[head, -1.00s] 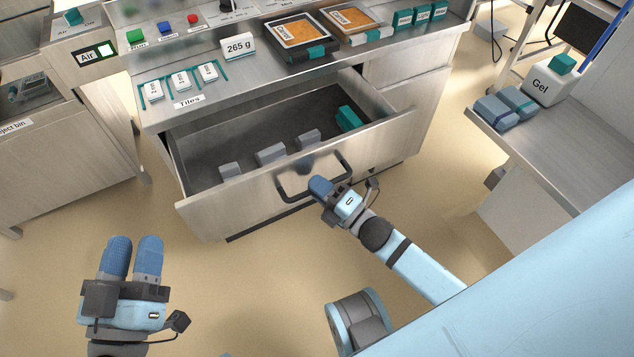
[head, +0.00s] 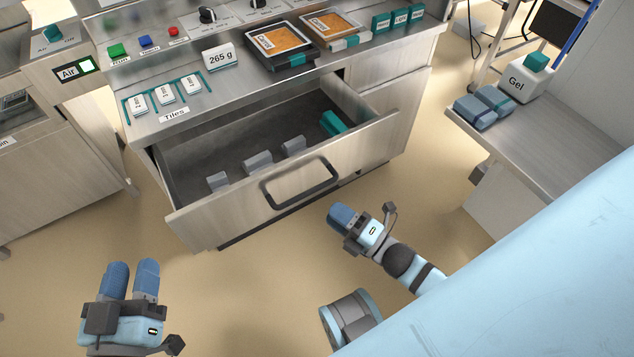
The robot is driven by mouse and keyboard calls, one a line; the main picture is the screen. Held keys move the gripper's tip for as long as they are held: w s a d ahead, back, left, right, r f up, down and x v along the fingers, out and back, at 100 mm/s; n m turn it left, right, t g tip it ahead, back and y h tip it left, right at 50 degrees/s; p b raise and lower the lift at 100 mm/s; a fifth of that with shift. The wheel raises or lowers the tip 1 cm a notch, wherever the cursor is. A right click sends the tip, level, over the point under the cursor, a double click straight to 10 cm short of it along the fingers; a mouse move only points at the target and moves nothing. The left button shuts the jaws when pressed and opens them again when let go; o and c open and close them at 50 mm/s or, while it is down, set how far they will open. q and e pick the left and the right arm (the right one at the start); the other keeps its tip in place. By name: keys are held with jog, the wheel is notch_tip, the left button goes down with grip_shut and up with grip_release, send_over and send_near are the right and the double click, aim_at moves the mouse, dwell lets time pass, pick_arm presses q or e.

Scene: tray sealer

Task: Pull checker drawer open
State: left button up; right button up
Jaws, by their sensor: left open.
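The checker drawer (head: 235,215) stands pulled out from the steel counter, and its inside shows. Its dark bar handle (head: 301,184) is on the front panel. Inside lie several grey blocks (head: 258,161) and a teal block (head: 332,122). My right gripper (head: 341,215) is to the right of and in front of the handle, apart from it. Its fingers overlap in this view, so its opening is hidden. My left gripper (head: 131,279) is open and empty over the floor at the lower left, clear of the drawer.
On the counter above are the tiles (head: 165,95), a 265 g display (head: 219,57) and two orange-filled trays (head: 279,42). A side table (head: 545,125) with a Gel container (head: 525,82) stands at the right. Floor in front of the drawer is free.

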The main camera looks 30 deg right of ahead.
pick_arm(q)
jog(key=shift+a+f+g+y, duration=0.2)
jog(key=shift+f+y, duration=0.05)
jog(key=shift+f, duration=0.2)
jog(key=shift+a+f+g+y, duration=0.15)
jog(key=shift+f+g+y, duration=0.1)
jog(key=shift+f, duration=0.15)
pick_arm(e)
jog(key=v, duration=0.5)
pick_arm(q)
jog(key=shift+r, duration=0.15)
